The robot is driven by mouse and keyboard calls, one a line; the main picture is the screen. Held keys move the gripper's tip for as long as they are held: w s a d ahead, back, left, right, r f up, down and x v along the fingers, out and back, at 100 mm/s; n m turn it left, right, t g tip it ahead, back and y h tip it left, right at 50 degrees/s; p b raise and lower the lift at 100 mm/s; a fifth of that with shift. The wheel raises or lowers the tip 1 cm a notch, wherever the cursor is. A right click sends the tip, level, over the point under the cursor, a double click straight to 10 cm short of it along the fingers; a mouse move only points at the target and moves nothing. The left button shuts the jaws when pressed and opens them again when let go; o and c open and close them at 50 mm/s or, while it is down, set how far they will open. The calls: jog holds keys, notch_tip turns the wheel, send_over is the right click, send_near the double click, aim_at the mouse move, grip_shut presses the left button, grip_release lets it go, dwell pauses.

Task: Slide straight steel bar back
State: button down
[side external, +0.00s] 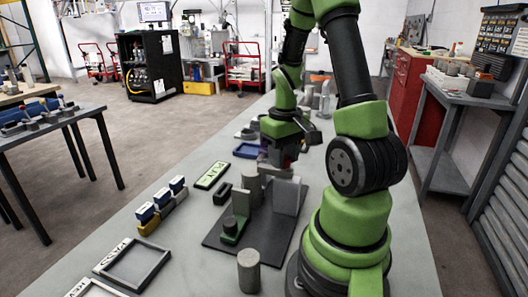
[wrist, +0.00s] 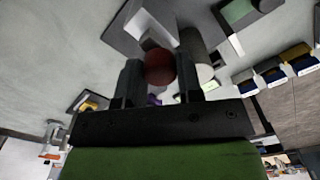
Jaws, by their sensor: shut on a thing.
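My gripper (side external: 283,152) is low over the table, just behind the dark fixture plate (side external: 224,241). In the wrist view its two fingers (wrist: 159,75) are shut on a dark red round piece (wrist: 159,64). I cannot tell whether this piece belongs to the straight steel bar, and no bar shows clearly. A grey upright plate (side external: 286,197) and a tall grey cylinder (side external: 251,188) stand on the fixture plate, near the gripper.
A loose dark cylinder (side external: 248,270) stands in front of the fixture plate. Blue-topped blocks (side external: 162,208), a green label tray (side external: 212,175) and a grey rectangular frame (side external: 133,263) lie to the left. A blue tray (side external: 246,151) lies behind. Bare table shows at front centre.

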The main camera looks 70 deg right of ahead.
jog(key=shift+s, duration=1.65)
jog(key=c, duration=0.8)
grip_release()
notch_tip(320, 180, up, 10)
jog(key=shift+f, duration=0.1)
